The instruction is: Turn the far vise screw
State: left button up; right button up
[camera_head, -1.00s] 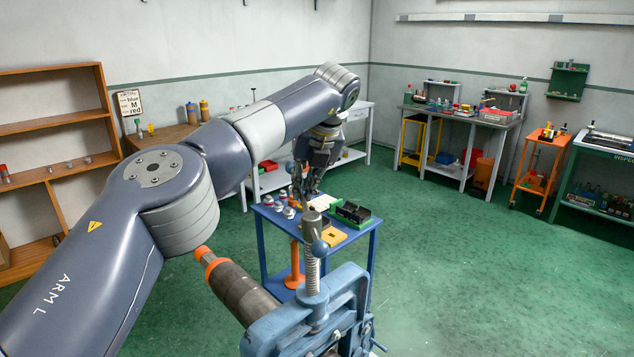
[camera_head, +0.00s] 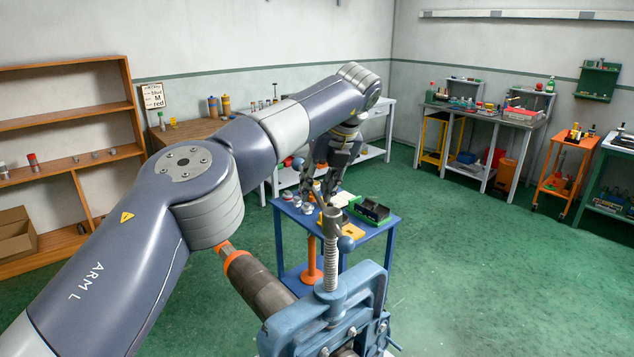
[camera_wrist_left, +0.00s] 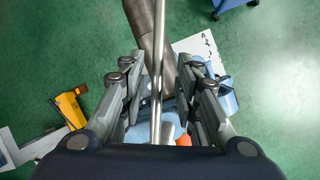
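A blue pipe vise (camera_head: 335,310) stands at the bottom of the head view. Its upright threaded screw (camera_head: 331,262) has a grey head (camera_head: 331,222) with a handle bar through it, and a blue ball (camera_head: 345,243) on the bar's near end. A dark pipe with an orange end (camera_head: 258,283) sticks out of the vise to the left. My left gripper (camera_head: 324,188) is above and beyond the screw head, its fingers apart. In the left wrist view, my left gripper (camera_wrist_left: 160,80) is open, with a metal bar (camera_wrist_left: 158,60) running between its fingers; contact cannot be told. My right gripper is not in view.
A blue table (camera_head: 375,235) with small parts and a green-black tray (camera_head: 370,210) stands just behind the vise. A wooden shelf (camera_head: 70,107) is at left, a grey workbench (camera_head: 490,118) and an orange cart (camera_head: 562,160) at right. The green floor at right is clear.

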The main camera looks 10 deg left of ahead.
pick_arm(q)
jog(key=shift+r, duration=0.15)
jog(key=shift+r, duration=0.3)
jog(key=v, duration=0.6)
jog(key=shift+d+r, duration=0.25)
jog(key=shift+r, duration=0.1)
jog(key=shift+s, duration=0.15)
